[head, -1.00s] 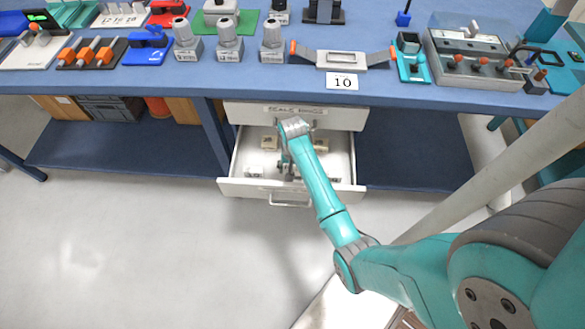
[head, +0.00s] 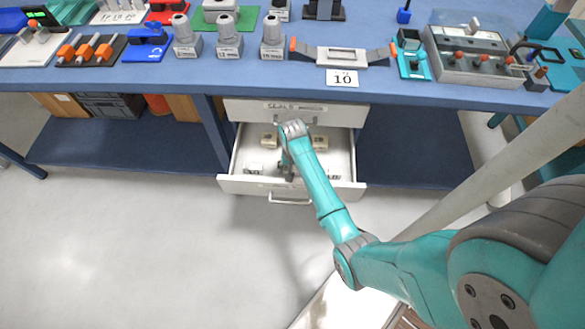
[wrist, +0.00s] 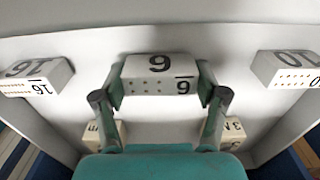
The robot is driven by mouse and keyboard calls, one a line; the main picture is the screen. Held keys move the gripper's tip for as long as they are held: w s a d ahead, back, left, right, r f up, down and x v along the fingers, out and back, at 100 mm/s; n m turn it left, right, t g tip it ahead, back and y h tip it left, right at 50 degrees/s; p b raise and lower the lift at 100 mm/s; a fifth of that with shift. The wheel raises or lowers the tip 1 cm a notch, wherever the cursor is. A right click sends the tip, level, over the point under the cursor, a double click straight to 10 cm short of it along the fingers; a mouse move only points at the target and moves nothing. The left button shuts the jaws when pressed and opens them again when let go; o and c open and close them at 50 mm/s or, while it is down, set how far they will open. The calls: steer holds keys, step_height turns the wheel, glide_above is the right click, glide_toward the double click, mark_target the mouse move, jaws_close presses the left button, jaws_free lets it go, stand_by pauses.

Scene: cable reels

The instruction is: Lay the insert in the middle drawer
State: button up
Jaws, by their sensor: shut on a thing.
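The insert is a small white block (wrist: 160,84) marked with a 6 or 9 and rows of dots. My gripper (wrist: 160,98) is shut on it, one finger at each side. The block is inside the open white drawer (head: 240,185) under the bench. I cannot tell whether it touches the drawer floor. In the head view my arm reaches down into the drawer, and my gripper (head: 287,172) and the block are mostly hidden by my wrist.
Several other blocks lie in the drawer, including one at the left (wrist: 38,77) marked 16 and one at the right (wrist: 288,69). A labelled drawer (head: 250,112) above is shut. Fixtures crowd the blue bench top (head: 200,78). Drawer floor shows between the blocks.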

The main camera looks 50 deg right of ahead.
steer(key=o, duration=1.2)
step_height(320, 180, up, 12)
steer(key=shift+s, duration=0.1)
